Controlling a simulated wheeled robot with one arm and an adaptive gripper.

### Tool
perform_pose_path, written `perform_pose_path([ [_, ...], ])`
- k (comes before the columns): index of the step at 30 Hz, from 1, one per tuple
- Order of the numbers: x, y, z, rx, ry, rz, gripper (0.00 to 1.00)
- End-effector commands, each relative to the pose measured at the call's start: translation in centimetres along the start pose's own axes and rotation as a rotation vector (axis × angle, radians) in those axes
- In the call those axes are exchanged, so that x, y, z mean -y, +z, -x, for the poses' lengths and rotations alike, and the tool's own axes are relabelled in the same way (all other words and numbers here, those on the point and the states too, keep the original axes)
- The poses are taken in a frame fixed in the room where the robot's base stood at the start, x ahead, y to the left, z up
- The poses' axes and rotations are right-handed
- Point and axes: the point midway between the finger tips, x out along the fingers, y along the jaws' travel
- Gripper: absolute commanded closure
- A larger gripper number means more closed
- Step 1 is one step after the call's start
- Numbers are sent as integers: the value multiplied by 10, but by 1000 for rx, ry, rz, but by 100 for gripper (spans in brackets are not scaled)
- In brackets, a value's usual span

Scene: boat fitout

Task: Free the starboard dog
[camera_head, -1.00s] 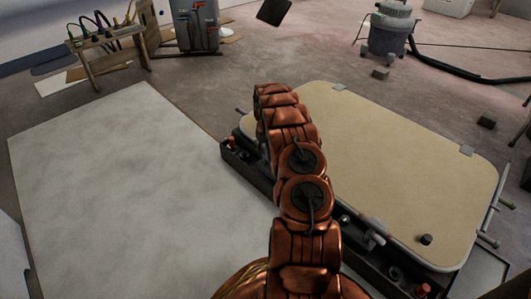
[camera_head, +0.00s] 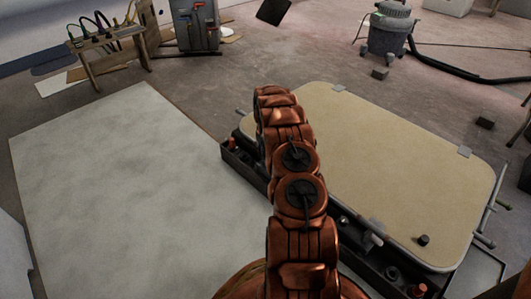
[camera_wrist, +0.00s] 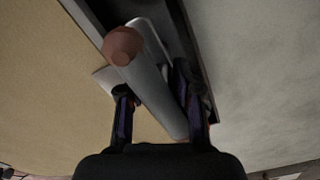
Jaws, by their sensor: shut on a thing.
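In the wrist view a pale grey lever (camera_wrist: 155,87) with a rounded reddish knob runs between the two dark fingers of my gripper (camera_wrist: 156,100). The gripper is shut on this lever, which looks like a dog handle. I cannot tell from the frames whether it is the starboard one. The beige hatch panel (camera_head: 400,160) lies to the right of my copper arm in the head view, and its surface fills the left of the wrist view. My arm hides the gripper and the held lever in the head view. Another grey fitting (camera_head: 372,240) sits at the panel's near edge.
A dark frame (camera_head: 345,235) runs along the panel's near side. A large pale board (camera_head: 130,180) lies left of my arm. A grey vacuum (camera_head: 390,30) with a black hose, a small bench (camera_head: 105,45) and floor blocks stand farther back.

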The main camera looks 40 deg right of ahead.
Motion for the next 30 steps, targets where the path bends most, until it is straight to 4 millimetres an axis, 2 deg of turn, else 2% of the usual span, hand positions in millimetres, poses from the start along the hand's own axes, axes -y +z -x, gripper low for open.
perform_pose_path([
  [3,2,0,1,3,-3,-1,100],
  [4,3,1,1,3,-3,0,64],
  [7,2,1,1,3,-3,0,54],
  [20,0,0,5,1,-1,-1,54],
  [26,0,0,22,1,-1,-1,54],
  [30,2,0,43,3,-1,1,54],
])
